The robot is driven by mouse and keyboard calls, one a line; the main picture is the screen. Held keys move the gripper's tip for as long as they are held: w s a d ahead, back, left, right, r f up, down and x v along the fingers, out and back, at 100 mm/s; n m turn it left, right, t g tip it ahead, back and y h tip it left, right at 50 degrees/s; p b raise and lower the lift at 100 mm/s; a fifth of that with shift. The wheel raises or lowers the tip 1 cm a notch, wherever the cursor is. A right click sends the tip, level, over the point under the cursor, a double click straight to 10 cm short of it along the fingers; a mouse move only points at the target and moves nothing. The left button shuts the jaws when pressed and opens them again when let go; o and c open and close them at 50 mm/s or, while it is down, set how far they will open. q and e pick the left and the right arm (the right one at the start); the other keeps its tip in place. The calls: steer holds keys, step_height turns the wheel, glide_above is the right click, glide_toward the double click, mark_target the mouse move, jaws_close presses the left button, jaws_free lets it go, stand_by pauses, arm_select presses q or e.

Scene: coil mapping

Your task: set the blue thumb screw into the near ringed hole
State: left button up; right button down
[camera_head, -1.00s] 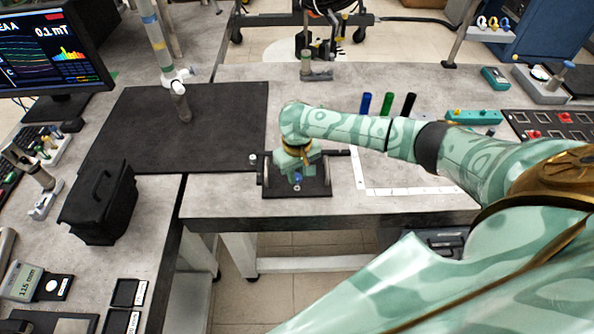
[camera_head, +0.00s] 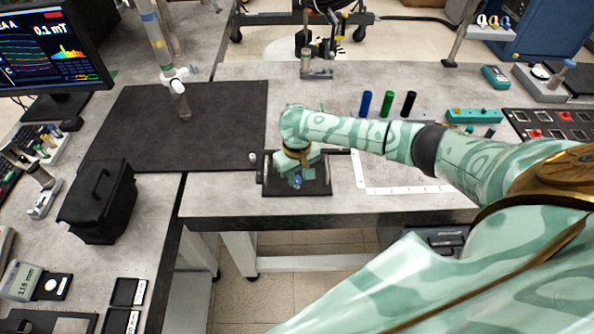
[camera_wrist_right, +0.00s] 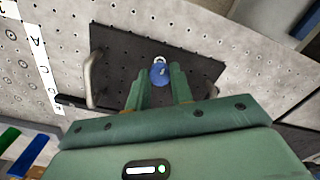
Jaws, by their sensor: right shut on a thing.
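My right gripper (camera_head: 297,183) is shut on the blue thumb screw (camera_wrist_right: 159,76); the screw also shows as a small blue spot in the head view (camera_head: 297,180). The gripper points down over the near part of the black plate (camera_head: 320,188). In the right wrist view a white ring (camera_wrist_right: 159,61) on the plate shows just past the screw, which covers part of it. The hole inside is mostly hidden, and I cannot tell whether the screw tip is in it. My left gripper is not in view.
The plate has handles (camera_wrist_right: 93,80) at its sides and lies near the table's front edge. Blue, green and black cylinders (camera_head: 387,104) stand behind my right arm. A white ruled frame (camera_head: 400,190) lies to the right. A black case (camera_head: 98,200) stands at the left.

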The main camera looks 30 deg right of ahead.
steer(key=shift+f, duration=0.9)
stand_by(0.3)
steer(key=m, duration=0.5)
steer(key=c, duration=1.1)
jaws_free()
steer(key=shift+c, duration=0.2)
